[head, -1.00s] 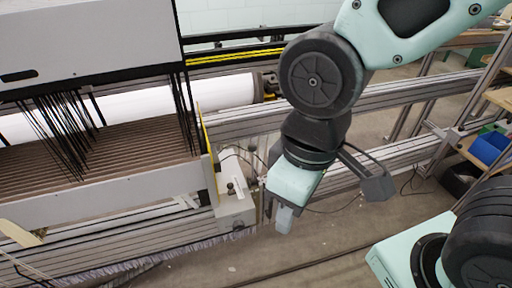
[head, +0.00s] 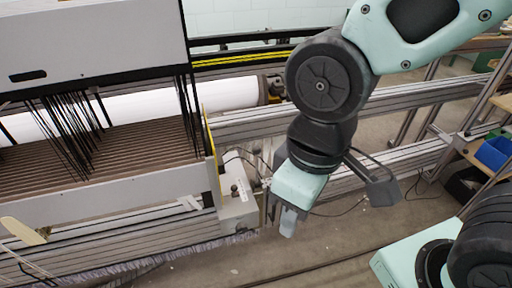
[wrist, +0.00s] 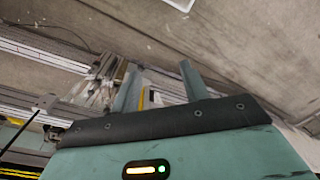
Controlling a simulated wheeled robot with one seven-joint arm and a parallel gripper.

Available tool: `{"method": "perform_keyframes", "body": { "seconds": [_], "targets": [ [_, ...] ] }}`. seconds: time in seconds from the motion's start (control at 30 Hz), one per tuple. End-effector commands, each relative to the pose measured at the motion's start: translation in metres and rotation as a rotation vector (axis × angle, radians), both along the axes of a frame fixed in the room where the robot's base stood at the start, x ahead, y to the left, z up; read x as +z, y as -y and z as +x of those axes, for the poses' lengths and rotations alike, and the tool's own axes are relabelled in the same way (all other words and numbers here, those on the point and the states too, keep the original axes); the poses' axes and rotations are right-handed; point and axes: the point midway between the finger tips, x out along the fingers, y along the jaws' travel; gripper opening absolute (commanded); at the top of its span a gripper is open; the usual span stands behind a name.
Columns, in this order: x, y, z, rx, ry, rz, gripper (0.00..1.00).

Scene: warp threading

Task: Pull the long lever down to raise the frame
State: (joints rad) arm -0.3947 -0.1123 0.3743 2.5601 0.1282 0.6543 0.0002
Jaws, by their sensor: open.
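My gripper (head: 288,222) points down in the head view, just right of a pale box with a dark knob (head: 238,205) at the loom's right end. In the wrist view my gripper (wrist: 158,80) has two fingers apart with nothing held between them. Upright metal bars (wrist: 112,80) show beyond the left finger in the wrist view. I cannot tell for sure which part is the long lever; my gripper and wrist hide part of that area. The loom's grey frame (head: 100,198), with brown slats behind its front panel, is at left.
Long metal rails (head: 420,92) run behind my arm to the right. A blue bin (head: 493,152) sits on a shelf at far right. A beige paddle-shaped piece (head: 22,231) is at lower left. The floor (head: 320,262) below my gripper is mostly clear.

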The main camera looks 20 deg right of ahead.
Motion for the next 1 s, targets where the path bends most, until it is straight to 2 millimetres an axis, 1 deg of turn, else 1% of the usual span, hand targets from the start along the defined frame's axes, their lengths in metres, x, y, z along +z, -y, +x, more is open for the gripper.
{"method": "perform_keyframes", "body": {
  "seconds": [0.03, 0.07, 0.13, 0.17, 0.23, 0.27, 0.37, 0.4, 0.47, 0.5, 0.6, 0.7, 0.83, 0.9, 1.0],
  "targets": [
    [0.0, 0.0, 0.0, 0.0, 0.0, 0.0, 0.45],
    [0.0, 0.0, 0.0, 0.0, 0.0, 0.0, 0.5],
    [-0.004, 0.0, 0.004, -0.004, 0.007, 0.003, 0.5],
    [-0.008, 0.0, 0.007, -0.009, 0.015, 0.007, 0.5],
    [-0.022, 0.001, 0.024, -0.026, 0.052, 0.025, 0.5],
    [-0.03, 0.002, 0.034, -0.036, 0.076, 0.037, 0.5],
    [-0.065, 0.007, 0.08, -0.074, 0.187, 0.089, 0.5],
    [-0.08, 0.011, 0.101, -0.089, 0.24, 0.116, 0.5],
    [-0.101, 0.017, 0.132, -0.111, 0.321, 0.158, 0.5],
    [-0.113, 0.022, 0.152, -0.121, 0.375, 0.186, 0.5],
    [-0.143, 0.036, 0.195, -0.144, 0.502, 0.263, 0.5],
    [-0.17, 0.052, 0.23, -0.158, 0.622, 0.347, 0.5],
    [-0.201, 0.075, 0.263, -0.174, 0.767, 0.469, 0.5],
    [-0.216, 0.088, 0.275, -0.179, 0.84, 0.541, 0.5],
    [-0.236, 0.109, 0.284, -0.192, 0.936, 0.653, 0.5]
  ]
}}
